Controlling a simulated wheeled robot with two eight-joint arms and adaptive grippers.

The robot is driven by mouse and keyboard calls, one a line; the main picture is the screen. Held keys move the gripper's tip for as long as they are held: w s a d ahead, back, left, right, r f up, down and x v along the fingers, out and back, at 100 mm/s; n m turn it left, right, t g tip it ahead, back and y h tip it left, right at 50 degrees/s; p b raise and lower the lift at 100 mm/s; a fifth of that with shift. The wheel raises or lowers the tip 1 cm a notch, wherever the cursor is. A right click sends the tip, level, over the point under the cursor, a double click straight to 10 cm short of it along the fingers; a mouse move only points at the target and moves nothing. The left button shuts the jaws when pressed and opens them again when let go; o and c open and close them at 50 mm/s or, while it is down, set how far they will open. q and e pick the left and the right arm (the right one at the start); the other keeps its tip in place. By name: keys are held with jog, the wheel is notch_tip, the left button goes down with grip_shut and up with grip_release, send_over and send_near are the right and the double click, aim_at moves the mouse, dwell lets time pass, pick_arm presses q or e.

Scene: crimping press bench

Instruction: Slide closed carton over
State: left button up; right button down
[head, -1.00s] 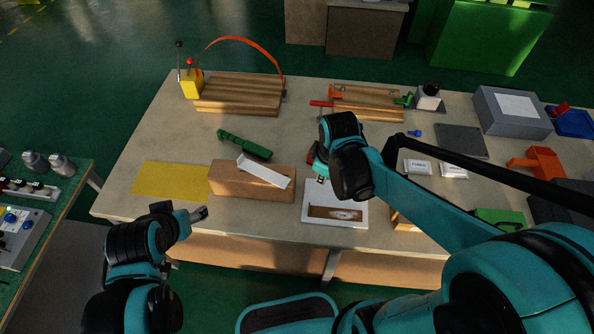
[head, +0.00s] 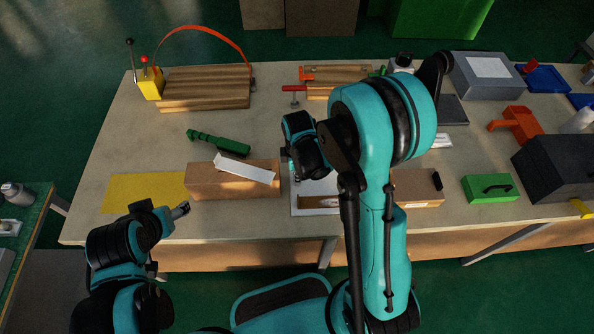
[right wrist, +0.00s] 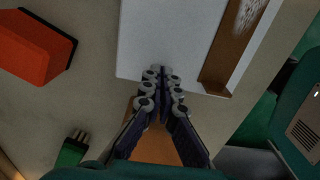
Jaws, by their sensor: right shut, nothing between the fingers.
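A long brown closed carton (head: 232,188) lies near the table's front, with a white strip (head: 245,168) resting slanted on its top. A yellow mat (head: 140,192) lies flat at its left end. My right gripper (right wrist: 160,85) is shut and empty. In the head view it is just right of the carton's right end, its fingertips largely hidden by the wrist. In the right wrist view the carton (right wrist: 155,148) shows between and below the fingers; contact cannot be told. My left gripper (head: 182,209) is in front of the mat and carton; its jaw state is unclear.
A white board with a brown strip (head: 300,208) lies right of the carton, partly hidden by my arm. A green-handled tool (head: 218,142) lies behind the carton. An orange-red block (right wrist: 35,48) is near the gripper. Another carton (head: 415,188) and a green case (head: 490,188) stand to the right.

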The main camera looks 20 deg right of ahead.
aim_at(186, 182)
jog(key=shift+w+a+f+b, duration=0.1)
jog(key=shift+w+a, duration=0.1)
jog(key=shift+a, duration=0.45)
jog(key=shift+w+a+f+b, duration=0.1)
jog(key=shift+w+a, duration=0.05)
jog(key=shift+a, duration=0.5)
jog(key=shift+w+a+b, duration=0.1)
jog(key=shift+w+a, duration=0.1)
jog(key=shift+a, duration=0.45)
jog(key=shift+w+a, duration=0.1)
jog(key=shift+a, duration=0.35)
jog(key=w+a, duration=0.2)
jog(key=a, duration=0.7)
jog(key=w+a, duration=0.3)
jog(key=a, duration=0.7)
jog(key=w+a, duration=0.3)
jog(key=a, duration=0.7)
jog(key=shift+w+a, duration=0.15)
